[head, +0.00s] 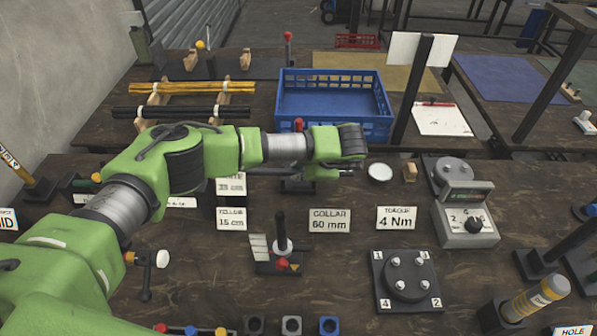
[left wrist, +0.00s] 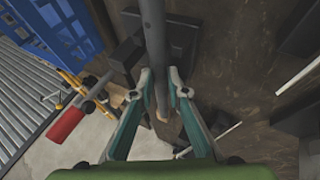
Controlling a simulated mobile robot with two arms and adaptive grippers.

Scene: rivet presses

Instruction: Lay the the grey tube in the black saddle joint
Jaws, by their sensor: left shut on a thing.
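The grey tube (left wrist: 154,40) shows in the left wrist view, running up from between my fingers past the top edge. My left gripper (left wrist: 160,82) has teal fingers shut on the tube. A dark block (left wrist: 126,52) with a red-handled lever (left wrist: 66,126) stands close to the tube's left; I cannot tell whether they touch. In the head view my left arm reaches over the bench and hides most of a black stand (head: 299,186) with a red-topped lever (head: 298,125). I cannot make out the black saddle joint for certain. My right gripper is not in view.
A blue crate (head: 333,124) stands behind my arm, with yellow rods (head: 190,87) and black rods (head: 183,112) on wooden racks to its left. A collar sign (head: 330,220), a torque sign (head: 397,218), a dial box (head: 465,222) and a round pinned fixture (head: 406,278) stand in front.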

